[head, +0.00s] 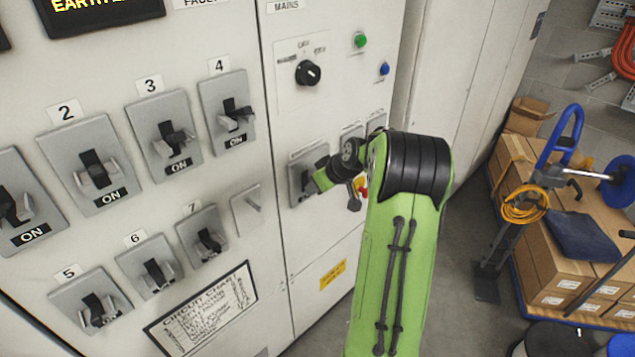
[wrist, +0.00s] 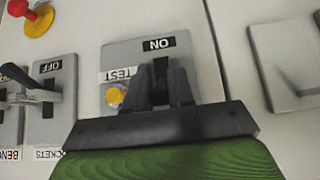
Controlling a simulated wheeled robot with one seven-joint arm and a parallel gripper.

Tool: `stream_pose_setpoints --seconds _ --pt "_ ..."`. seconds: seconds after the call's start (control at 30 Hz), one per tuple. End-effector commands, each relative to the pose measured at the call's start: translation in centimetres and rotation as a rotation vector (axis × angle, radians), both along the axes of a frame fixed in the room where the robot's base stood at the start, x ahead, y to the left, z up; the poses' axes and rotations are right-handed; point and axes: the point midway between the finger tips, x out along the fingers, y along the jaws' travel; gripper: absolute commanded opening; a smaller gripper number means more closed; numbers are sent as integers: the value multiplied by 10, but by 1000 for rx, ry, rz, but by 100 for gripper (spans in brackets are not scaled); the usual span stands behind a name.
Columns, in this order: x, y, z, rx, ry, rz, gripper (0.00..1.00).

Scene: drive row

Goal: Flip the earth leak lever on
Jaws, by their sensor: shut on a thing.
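The earth leak switch is a grey plate (head: 296,177) on the white panel under the black rotary knob. In the wrist view, its plate (wrist: 125,55) appears upside down, with an ON label (wrist: 158,44), a TEST label (wrist: 118,74) and a yellow button (wrist: 115,95). My gripper (wrist: 160,80) is shut on the dark earth leak lever (wrist: 160,88), with a finger on each side. The lever is mostly hidden between the fingers. In the head view, my gripper (head: 312,180) is at this plate, and its tips are hard to make out.
Numbered switches, such as switch 4 (head: 228,110), cover the left panel. Boxes (head: 560,260) and a trolley stand right.

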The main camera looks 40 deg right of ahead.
Motion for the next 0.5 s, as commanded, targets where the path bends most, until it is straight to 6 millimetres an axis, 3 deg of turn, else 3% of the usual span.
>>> stream_pose_setpoints --seconds 0.33,0.37,0.5 --pt "0 0 0 -1 2 0 0" --pt "0 0 0 -1 2 0 24" --pt "0 0 0 -1 2 0 45"
